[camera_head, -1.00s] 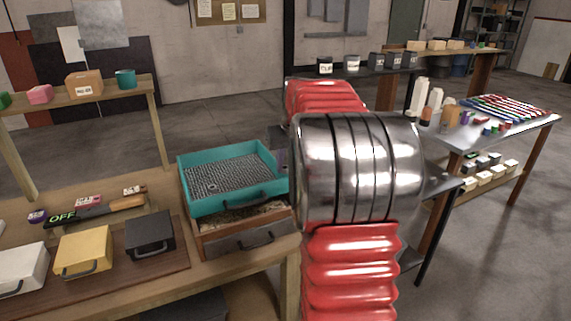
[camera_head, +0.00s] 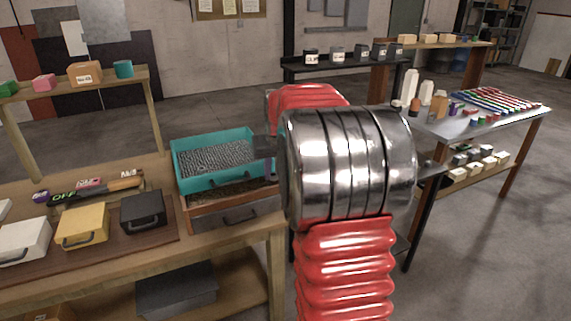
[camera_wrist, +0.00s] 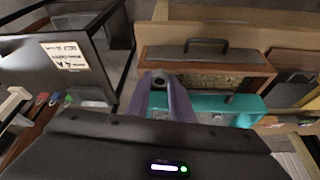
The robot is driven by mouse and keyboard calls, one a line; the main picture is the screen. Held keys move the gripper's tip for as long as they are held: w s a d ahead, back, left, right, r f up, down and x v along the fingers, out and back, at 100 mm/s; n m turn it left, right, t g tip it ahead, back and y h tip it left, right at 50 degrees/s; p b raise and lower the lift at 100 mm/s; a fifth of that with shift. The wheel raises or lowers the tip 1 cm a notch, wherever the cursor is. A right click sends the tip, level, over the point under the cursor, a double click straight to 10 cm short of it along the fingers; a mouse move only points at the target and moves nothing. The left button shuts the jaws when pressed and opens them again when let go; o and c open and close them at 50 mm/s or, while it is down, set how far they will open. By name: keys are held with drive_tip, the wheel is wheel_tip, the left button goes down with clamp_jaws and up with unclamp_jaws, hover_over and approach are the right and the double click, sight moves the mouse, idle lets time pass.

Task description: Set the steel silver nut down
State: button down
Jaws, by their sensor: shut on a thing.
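In the wrist view, my gripper (camera_wrist: 160,84) has its two grey-purple fingers shut on a small dark ring-like piece, the nut (camera_wrist: 158,82), at the fingertips. Its steel colour is hard to tell in this light. The teal mesh-bottomed tray (camera_wrist: 247,104) shows beyond and to the right of the fingers. In the head view, part of my gripper (camera_head: 263,147) shows at the right end of the teal tray (camera_head: 213,188). My arm hides the rest, and the nut cannot be seen there.
The tray sits on a wooden drawer box (camera_head: 238,216) at the bench's right end. Black (camera_head: 143,213), yellow (camera_head: 83,227) and white (camera_head: 24,241) lidded boxes stand to its left. A steel table (camera_head: 460,122) with many small items stands at right. Open floor lies between.

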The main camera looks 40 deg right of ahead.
drive_tip(key=w+a+f+n+y, duration=0.1)
drive_tip(key=a+f, duration=0.3)
drive_tip(key=a, duration=1.2)
drive_tip(key=w+a+f+n, duration=0.1)
drive_tip(key=a+f+n, duration=0.3)
drive_tip(key=a, duration=1.3)
drive_tip(key=shift+a+f+t+y, duration=0.15)
drive_tip(key=shift+f+t+y, duration=0.2)
drive_tip(key=shift+f, duration=0.4)
drive_tip(key=shift+w, duration=0.1)
